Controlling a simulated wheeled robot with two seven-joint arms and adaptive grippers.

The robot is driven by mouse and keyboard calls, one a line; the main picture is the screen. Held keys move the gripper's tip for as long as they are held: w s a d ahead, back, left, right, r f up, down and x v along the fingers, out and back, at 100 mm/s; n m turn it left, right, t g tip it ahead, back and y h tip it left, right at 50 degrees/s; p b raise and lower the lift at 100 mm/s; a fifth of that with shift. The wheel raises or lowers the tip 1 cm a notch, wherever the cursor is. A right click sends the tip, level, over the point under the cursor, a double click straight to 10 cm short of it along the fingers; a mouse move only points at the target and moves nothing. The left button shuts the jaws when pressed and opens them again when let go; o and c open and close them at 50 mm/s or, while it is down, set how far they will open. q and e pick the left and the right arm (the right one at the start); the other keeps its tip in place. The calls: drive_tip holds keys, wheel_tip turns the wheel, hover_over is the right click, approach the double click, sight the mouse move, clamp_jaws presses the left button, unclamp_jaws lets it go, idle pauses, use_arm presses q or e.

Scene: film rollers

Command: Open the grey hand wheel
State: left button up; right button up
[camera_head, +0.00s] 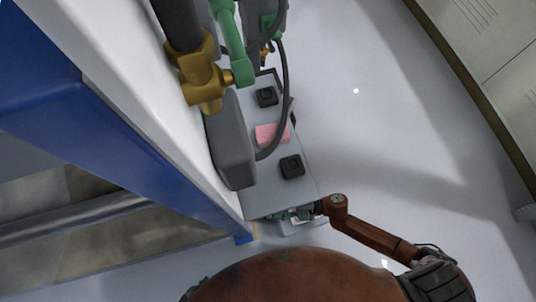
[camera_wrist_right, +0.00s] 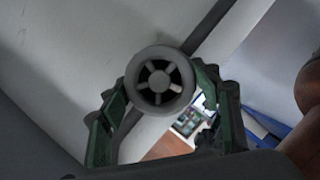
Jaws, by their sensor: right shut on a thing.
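The grey hand wheel (camera_wrist_right: 160,80) is round and spoked, with dark gaps between its spokes, and faces the camera in the right wrist view. My right gripper (camera_wrist_right: 161,96) has its green fingers on either side of the wheel's rim and is shut on it. In the head view my right gripper (camera_head: 300,214) is small and partly hidden at the near end of a grey machine panel. The wheel cannot be made out there. My left gripper is not in view.
The grey panel (camera_head: 262,196) carries two black knobs (camera_head: 291,166) and a pink block (camera_head: 271,134). A brass valve with green pipe (camera_head: 206,84) and a dark hose stand above it. A blue and white frame is at left. Open floor (camera_head: 400,150) lies to the right.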

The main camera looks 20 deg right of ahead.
drive_tip(key=o, duration=1.2)
drive_tip(key=shift+c, duration=0.2)
drive_tip(key=v, duration=1.2)
